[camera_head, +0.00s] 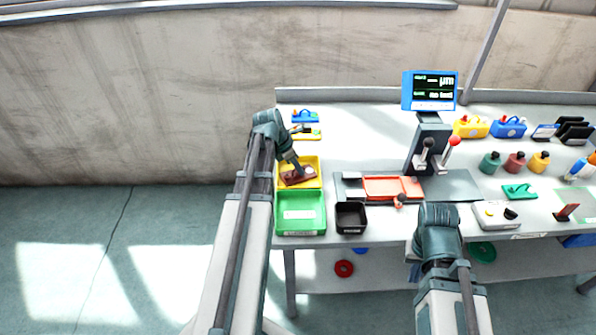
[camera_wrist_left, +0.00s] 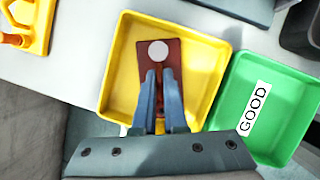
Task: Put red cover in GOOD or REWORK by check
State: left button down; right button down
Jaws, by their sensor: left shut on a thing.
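The red cover (camera_wrist_left: 172,62), a dark red plate with a pale round disc, is inside the yellow tray (camera_wrist_left: 117,88). My left gripper (camera_wrist_left: 160,75) is shut on the cover's near edge, over the tray. The head view also shows the cover (camera_head: 299,176) and my left gripper (camera_head: 298,168) there. The green tray (camera_wrist_left: 226,113) marked GOOD is empty and stands beside the yellow one. No REWORK label can be read on the yellow tray. My right gripper (camera_head: 437,210) is at the table's front edge; its fingers are hidden.
A black bin (camera_head: 351,229) stands right of the green tray. A gauge stand with levers (camera_head: 429,150) and a blue-framed display (camera_head: 406,91) stands behind an orange fixture (camera_head: 390,187). Bottles and boxes fill the right side. A white box (camera_head: 490,220) sits near the front edge.

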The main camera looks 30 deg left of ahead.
pick_arm(q)
jog(key=shift+f, duration=0.1)
jog(key=c, duration=1)
grip_release()
jog(key=shift+o, duration=0.2)
jog(key=shift+s+r+p, duration=0.15)
jog(key=shift+r+p, duration=0.35)
jog(key=shift+r, duration=0.15)
jog(key=p+v, duration=1)
jog(key=v, duration=0.1)
jog(key=shift+a, duration=0.1)
